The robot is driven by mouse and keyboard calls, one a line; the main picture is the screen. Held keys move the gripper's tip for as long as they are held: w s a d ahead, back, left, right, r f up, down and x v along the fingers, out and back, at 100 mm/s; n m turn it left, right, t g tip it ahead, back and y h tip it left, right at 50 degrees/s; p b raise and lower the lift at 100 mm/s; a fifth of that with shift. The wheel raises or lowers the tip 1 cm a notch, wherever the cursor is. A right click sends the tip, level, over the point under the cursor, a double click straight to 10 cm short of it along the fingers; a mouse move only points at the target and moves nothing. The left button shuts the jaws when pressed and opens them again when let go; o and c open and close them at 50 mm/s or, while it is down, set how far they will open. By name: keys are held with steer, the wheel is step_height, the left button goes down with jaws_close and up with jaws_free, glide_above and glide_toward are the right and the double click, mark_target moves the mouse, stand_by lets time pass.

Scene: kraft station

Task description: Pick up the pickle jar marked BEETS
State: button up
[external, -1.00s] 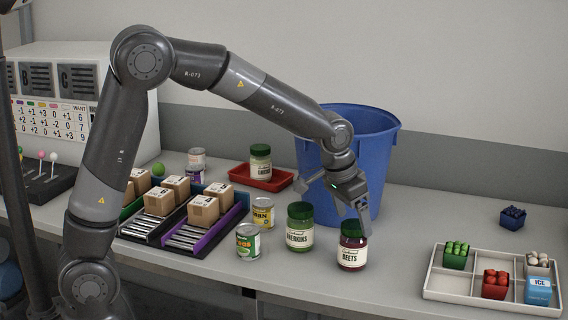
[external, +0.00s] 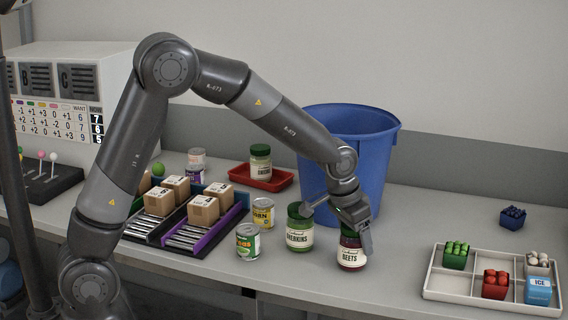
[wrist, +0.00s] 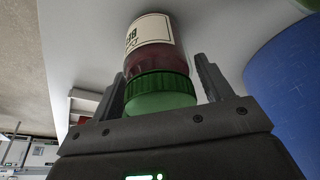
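The BEETS jar (external: 351,257) stands upright on the bench, dark red with a cream label and a green lid. In the wrist view the jar (wrist: 152,45) has its lid between my two fingers. My gripper (external: 356,238) is over the jar's top, with its fingers on either side of the lid. The lid is mostly hidden by my gripper in the external view.
The GHERKINS jar (external: 299,236) stands close to the left. A blue bin (external: 335,130) is behind. A third jar (external: 260,160) stands in a red tray (external: 245,180). Cans (external: 248,245) are further left. A divided white tray (external: 450,285) lies to the right, with clear bench between.

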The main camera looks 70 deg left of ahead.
steer(key=c, duration=1.1)
steer(key=shift+o, duration=0.2)
steer(key=shift+r, duration=0.1)
